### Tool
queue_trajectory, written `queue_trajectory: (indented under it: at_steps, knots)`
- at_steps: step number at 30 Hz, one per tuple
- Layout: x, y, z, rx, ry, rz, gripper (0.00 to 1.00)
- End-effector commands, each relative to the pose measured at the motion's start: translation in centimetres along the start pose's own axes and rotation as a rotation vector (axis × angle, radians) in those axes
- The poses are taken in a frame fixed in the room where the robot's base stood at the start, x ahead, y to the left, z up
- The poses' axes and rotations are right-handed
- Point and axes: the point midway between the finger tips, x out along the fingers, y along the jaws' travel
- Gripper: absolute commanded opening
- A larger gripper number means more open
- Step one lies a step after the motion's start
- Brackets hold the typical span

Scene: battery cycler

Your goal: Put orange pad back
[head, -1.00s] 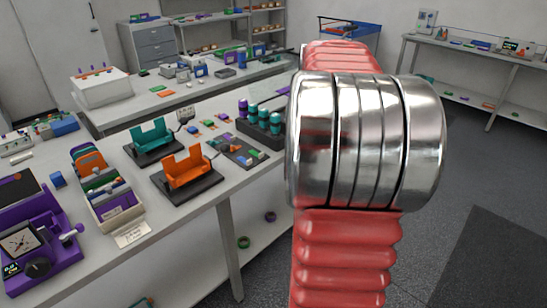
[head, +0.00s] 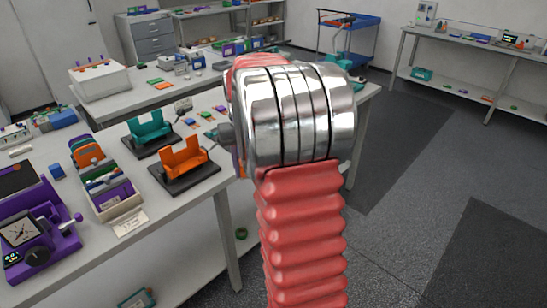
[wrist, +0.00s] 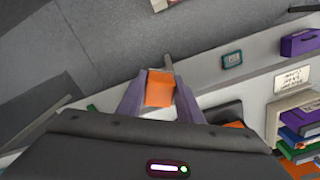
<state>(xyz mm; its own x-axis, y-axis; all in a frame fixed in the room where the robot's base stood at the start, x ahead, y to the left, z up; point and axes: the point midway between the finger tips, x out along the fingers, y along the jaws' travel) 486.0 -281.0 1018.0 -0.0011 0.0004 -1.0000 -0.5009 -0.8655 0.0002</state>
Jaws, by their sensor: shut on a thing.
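In the wrist view my gripper (wrist: 160,84) is shut on a small orange pad (wrist: 159,91), held between two purple-grey fingers. The pad is above the bench's front edge. In the head view my arm hides most of the gripper and the pad. A cream rack (head: 121,207) holds several coloured pads in a row, including an orange one (head: 88,153) towards its back. The rack also shows at the right of the wrist view (wrist: 276,118), apart from my gripper.
An orange cradle (head: 185,160) and a teal cradle (head: 151,128) stand on dark bases right of the rack. A purple instrument (head: 40,235) stands left of it. A label card (head: 131,223) lies in front. The floor to the right is clear.

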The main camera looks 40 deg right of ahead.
Motion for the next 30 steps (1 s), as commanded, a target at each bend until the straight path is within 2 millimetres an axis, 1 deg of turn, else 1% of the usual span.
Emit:
queue_trajectory:
  at_steps: [1, 5, 6, 8, 12, 14, 15, 18, 21, 24, 27, 30]
  knots:
    - [0.9, -2.2, -0.1, -0.039, -0.004, 0.0, 0.12]
    - [2.8, -7.1, -0.2, -0.123, -0.002, 0.0, 0.12]
    - [3.4, -8.6, -0.1, -0.149, -0.003, 0.0, 0.12]
    - [4.2, -10.8, 0.2, -0.189, -0.002, 0.0, 0.12]
    - [6.1, -16.0, 1.3, -0.281, -0.002, 0.001, 0.12]
    - [6.9, -18.1, 1.9, -0.32, -0.003, 0.001, 0.12]
    - [7.3, -19.6, 2.4, -0.347, -0.001, 0.001, 0.12]
    - [8.5, -22.9, 3.8, -0.412, -0.001, 0.001, 0.12]
    - [9.4, -25.6, 5.2, -0.467, -0.002, 0.001, 0.12]
    - [9.9, -27.4, 6.2, -0.503, 0.0, 0.001, 0.12]
    - [10.2, -28.2, 6.8, -0.522, 0.0, 0.001, 0.12]
    - [10.3, -28.5, 6.9, -0.527, 0.0, 0.0, 0.12]
